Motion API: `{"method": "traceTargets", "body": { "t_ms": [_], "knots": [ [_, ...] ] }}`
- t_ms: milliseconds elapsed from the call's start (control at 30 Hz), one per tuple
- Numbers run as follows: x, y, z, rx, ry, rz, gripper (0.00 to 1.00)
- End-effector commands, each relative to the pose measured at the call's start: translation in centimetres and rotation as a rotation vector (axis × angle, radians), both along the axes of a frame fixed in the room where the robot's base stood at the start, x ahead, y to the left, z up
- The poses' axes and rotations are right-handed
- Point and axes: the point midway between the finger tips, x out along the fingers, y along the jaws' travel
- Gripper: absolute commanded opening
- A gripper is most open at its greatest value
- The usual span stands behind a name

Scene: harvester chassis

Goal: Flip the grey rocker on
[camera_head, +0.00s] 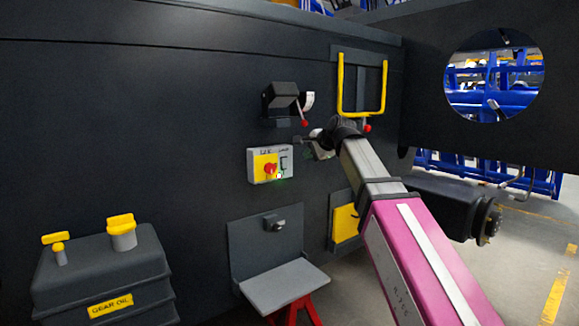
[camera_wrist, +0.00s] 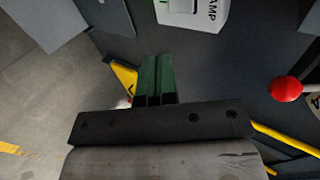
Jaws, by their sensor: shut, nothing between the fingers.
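A pale switch plate (camera_wrist: 208,18) marked "AMP", its lettering partly cut off, is at the top edge of the wrist view. A dark piece and a bit of green show on it, but I cannot clearly tell the grey rocker itself. In the head view my wrist hides most of the gripper.
A box with a red knob on yellow (camera_head: 269,166) is left of my wrist. A red ball knob (camera_wrist: 287,90) is right of my fingers. A yellow handle (camera_head: 361,112) stands out above my arm. A grey shelf (camera_head: 284,288) and gear oil tank (camera_head: 104,274) are lower down.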

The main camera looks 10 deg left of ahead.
Motion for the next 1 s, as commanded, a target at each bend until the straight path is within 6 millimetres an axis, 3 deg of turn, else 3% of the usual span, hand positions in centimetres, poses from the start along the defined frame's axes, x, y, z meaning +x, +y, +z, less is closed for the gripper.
{"method": "traceTargets", "body": {
  "t_ms": [367,833,1000],
  "knots": [
    [1.0,1.2,-1.0,-0.002,0.001,0.001,0.0],
    [5.7,6.5,-6.0,-0.002,0.002,0.001,0.0],
    [7.2,8.3,-6.1,-0.002,-0.001,0.001,0.0]
  ]
}}
